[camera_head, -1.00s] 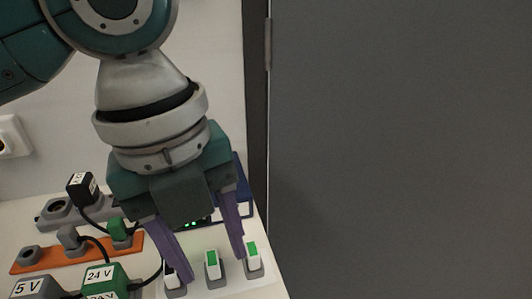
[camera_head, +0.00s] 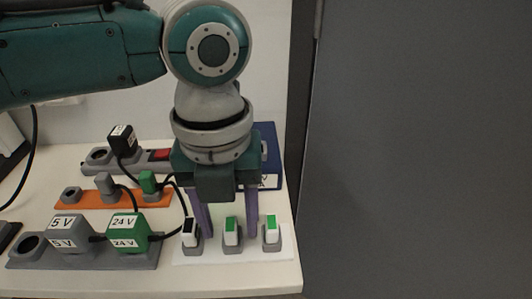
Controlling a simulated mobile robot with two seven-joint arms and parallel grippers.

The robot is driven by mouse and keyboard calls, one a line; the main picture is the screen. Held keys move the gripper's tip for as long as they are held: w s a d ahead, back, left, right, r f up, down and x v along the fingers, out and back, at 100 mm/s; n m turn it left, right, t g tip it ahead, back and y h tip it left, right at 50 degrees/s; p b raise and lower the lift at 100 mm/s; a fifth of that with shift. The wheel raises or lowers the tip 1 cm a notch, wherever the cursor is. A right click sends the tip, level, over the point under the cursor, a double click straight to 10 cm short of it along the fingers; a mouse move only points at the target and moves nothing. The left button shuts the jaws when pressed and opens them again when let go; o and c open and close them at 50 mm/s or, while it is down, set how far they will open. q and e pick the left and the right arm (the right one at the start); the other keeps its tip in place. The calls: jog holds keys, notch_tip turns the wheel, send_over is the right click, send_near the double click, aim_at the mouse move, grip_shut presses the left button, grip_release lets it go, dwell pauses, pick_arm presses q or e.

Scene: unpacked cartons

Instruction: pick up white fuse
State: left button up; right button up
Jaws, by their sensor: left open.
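Three white fuses stand upright in grey holders in a row on a white plate (camera_head: 215,257). The left fuse (camera_head: 189,228) has a black face; the middle fuse (camera_head: 232,230) and the right fuse (camera_head: 271,228) have green faces. My left gripper (camera_head: 229,232) points down over the row, open, with purple fingers. In the picture, one finger shows between the left and middle fuses and the other between the middle and right fuses. The middle fuse appears in front of the gap; I cannot tell whether the fingers touch anything. My right gripper is out of view.
A blue box (camera_head: 269,165) stands behind the gripper. To the left are a grey socket strip (camera_head: 95,165), an orange strip (camera_head: 85,197) and a front strip with 5 V (camera_head: 67,228) and 24 V (camera_head: 127,225) adapters and cables. A grey panel (camera_head: 420,150) fills the right.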

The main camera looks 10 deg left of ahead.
pick_arm(q)
jog(key=shift+f, duration=0.15)
grip_shut()
dwell(0.4)
dwell(1.0)
